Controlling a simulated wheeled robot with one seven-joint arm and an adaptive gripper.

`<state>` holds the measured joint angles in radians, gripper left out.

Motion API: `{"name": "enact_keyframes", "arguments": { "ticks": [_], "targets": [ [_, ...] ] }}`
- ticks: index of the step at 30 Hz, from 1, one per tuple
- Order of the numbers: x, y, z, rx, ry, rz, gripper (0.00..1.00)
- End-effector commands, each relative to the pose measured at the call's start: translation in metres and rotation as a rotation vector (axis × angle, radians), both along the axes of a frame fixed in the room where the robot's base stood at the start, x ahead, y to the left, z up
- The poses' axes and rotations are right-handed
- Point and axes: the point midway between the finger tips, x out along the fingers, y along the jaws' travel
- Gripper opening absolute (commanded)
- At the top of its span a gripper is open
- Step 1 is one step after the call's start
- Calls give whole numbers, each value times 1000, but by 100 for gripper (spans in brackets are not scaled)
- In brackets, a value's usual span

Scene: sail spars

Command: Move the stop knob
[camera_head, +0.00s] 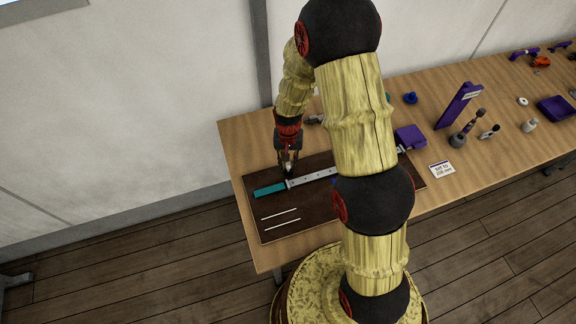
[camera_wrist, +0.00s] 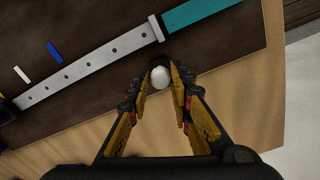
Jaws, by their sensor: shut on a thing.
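The stop knob (camera_wrist: 160,77) is a small whitish rounded piece with a dark part behind it. It sits between the fingertips of my gripper (camera_wrist: 159,84), which is shut on it. A pale grey rail (camera_wrist: 100,57) with a row of small holes lies on a dark brown board (camera_wrist: 100,105), and a teal strip (camera_wrist: 208,16) continues from its end. The knob shows beside the rail, near that joint. In the head view my gripper (camera_head: 288,167) points down at the joint between teal strip (camera_head: 269,190) and rail (camera_head: 318,175). The knob's lower end is hidden.
A printed card (camera_head: 442,170) reads about "set to 200 mm". A purple block (camera_head: 409,136) and an upright purple piece (camera_head: 459,106) stand farther right on the wooden table (camera_head: 243,143). Two white lines mark the board's front left. My arm hides the rail's right part in the head view.

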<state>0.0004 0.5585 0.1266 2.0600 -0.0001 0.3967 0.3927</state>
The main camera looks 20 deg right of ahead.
Motion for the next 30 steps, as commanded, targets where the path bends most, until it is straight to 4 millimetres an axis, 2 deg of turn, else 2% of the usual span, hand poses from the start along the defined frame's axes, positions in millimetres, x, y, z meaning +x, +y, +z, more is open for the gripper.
{"name": "enact_keyframes", "arguments": {
  "ticks": [7,30],
  "targets": [
    [0,0,0,0,0,0,0],
    [1,1,-10,1,-1,1,0]
  ]
}}
